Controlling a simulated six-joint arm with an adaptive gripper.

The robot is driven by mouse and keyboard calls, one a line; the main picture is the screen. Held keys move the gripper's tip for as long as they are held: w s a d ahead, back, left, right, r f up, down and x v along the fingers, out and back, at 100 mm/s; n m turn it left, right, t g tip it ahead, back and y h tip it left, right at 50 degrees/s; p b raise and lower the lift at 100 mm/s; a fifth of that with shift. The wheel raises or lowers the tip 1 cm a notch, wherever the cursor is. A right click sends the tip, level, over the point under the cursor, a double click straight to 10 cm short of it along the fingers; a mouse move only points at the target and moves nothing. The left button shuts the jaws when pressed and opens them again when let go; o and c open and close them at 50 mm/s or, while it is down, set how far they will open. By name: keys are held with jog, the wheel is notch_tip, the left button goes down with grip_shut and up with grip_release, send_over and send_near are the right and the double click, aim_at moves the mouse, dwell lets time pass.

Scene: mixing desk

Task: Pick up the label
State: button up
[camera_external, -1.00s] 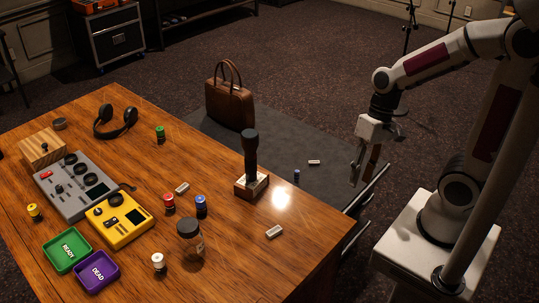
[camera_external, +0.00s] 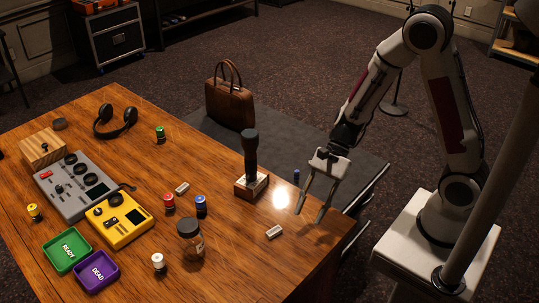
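A small whitish block-like piece (camera_external: 274,231) lies flat near the right edge of the wooden desk; it may be a label. A similar piece (camera_external: 182,188) lies mid-desk, beside the red cylinder. Which one the task names, I cannot tell. My gripper (camera_external: 309,215) is open, fingers pointing down, above the desk's right edge. It is up and to the right of the nearer whitish piece, apart from it, with nothing between its fingers.
A microphone on a wooden block (camera_external: 250,184) stands left of my gripper. Red (camera_external: 169,203) and blue (camera_external: 201,206) cylinders stand mid-desk. Green (camera_external: 68,249) and purple (camera_external: 97,271) trays sit front left, near a yellow device (camera_external: 120,217). The desk right of the jar is mostly clear.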

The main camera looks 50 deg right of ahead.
aim_at(275, 230)
jog(key=w+m, duration=0.1)
jog(key=w+m+t, duration=0.1)
jog(key=w+a+m, duration=0.1)
jog(key=w, duration=0.1)
jog(key=shift+w+m+t+y, duration=0.1)
jog(key=shift+m+t+y, duration=0.2)
jog(key=shift+m+t, duration=0.1)
jog(key=shift+w+r+m+t, duration=0.15)
jog(key=shift+w+m+t, duration=0.25)
jog(key=shift+m, duration=0.3)
jog(key=shift+x, duration=1.3)
jog(key=shift+w+a+f, duration=0.1)
jog(key=shift+a+f, duration=0.3)
jog(key=shift+f, duration=0.3)
jog(key=shift+w+a+f, duration=0.15)
jog(key=shift+a+f, duration=0.3)
jog(key=shift+f, duration=0.25)
jog(key=shift+x, duration=1)
jog(key=shift+c, duration=0.4)
